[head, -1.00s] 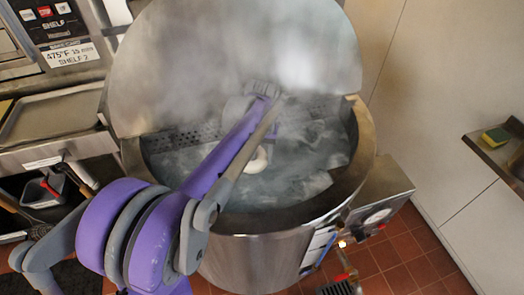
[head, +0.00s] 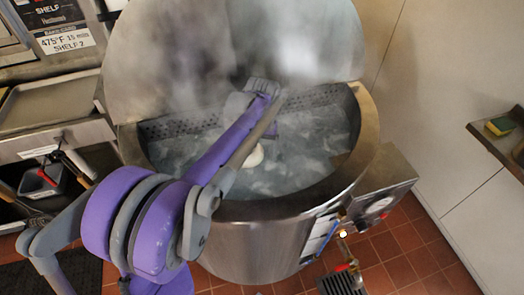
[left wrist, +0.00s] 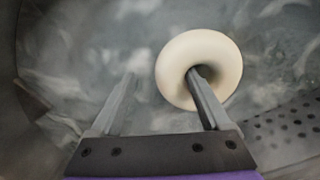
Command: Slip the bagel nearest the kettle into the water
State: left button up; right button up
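The steel kettle (head: 262,240) stands open, with cloudy, steaming water (head: 300,165) inside. One pale bagel (head: 255,156) shows inside the kettle in the head view, partly covered by my left arm. In the left wrist view the bagel (left wrist: 226,72) is a whole ring against the water. My left gripper (left wrist: 161,77) has its two fingers apart. The right-hand finger overlaps the bagel's hole; the left-hand finger is clear of its outer edge. I cannot tell whether the bagel hangs on the finger or floats. My right gripper is not in view.
The raised kettle lid (head: 180,60) stands behind the opening. A perforated strip (head: 185,125) runs along the inner back wall. A control box (head: 375,200) juts from the kettle's right side. A tray (head: 50,103) lies at left, and a sponge (head: 500,126) sits on a right-hand shelf.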

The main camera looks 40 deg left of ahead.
pick_arm(q)
notch_tip(320, 180, up, 11)
jog(key=p, duration=0.1)
dwell(0.6)
jog(key=shift+f, duration=0.1)
